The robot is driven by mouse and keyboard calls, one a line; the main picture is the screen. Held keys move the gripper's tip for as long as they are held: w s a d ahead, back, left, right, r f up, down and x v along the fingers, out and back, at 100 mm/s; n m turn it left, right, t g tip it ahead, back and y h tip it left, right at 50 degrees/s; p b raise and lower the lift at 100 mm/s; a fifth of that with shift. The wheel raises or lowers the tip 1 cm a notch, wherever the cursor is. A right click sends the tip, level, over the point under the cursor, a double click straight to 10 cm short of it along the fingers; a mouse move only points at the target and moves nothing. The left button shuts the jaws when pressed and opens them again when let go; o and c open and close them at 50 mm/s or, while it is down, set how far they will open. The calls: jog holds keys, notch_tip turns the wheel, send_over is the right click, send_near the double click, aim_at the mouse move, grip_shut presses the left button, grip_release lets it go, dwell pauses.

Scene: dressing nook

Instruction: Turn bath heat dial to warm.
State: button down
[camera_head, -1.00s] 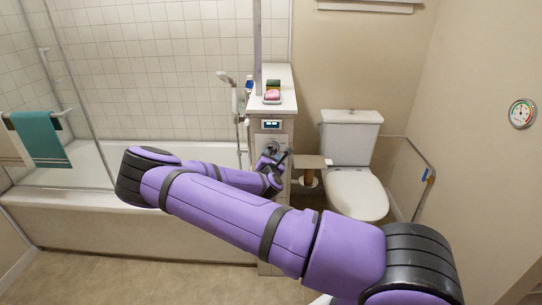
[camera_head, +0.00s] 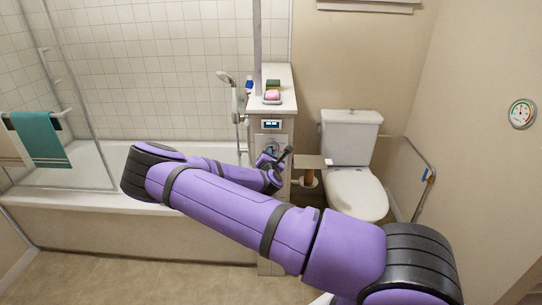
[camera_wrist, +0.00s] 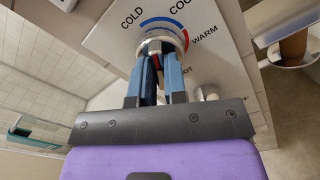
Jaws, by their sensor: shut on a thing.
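The bath heat dial (camera_wrist: 164,37) is a round, pale knob on a white plate (camera_wrist: 105,40) with a blue and red arc. COLD, COOL and WARM can be read around it, and part of HOT shows beside the fingers. My gripper (camera_wrist: 161,55) is shut on the dial, with its blue fingers on either side of the knob. The knob's pointer cannot be made out. In the head view my gripper (camera_head: 274,160) is at the front of the tiled half wall, and the dial is mostly hidden behind it.
A small display (camera_head: 271,124) sits above the dial. A soap dish with pink soap (camera_head: 272,95) and a sponge (camera_head: 273,84) stand on the ledge. A paper roll holder (camera_head: 309,163) and toilet (camera_head: 356,190) are close on the right. The bathtub (camera_head: 110,210) is left.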

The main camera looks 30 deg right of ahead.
jog(key=shift+m, duration=8.9)
jog(key=shift+f, duration=0.1)
jog(key=c, duration=1.2)
grip_release()
jog(key=shift+o, duration=0.2)
jog(key=shift+s, duration=0.1)
jog(key=v, duration=1)
jog(key=shift+s+a, duration=0.3)
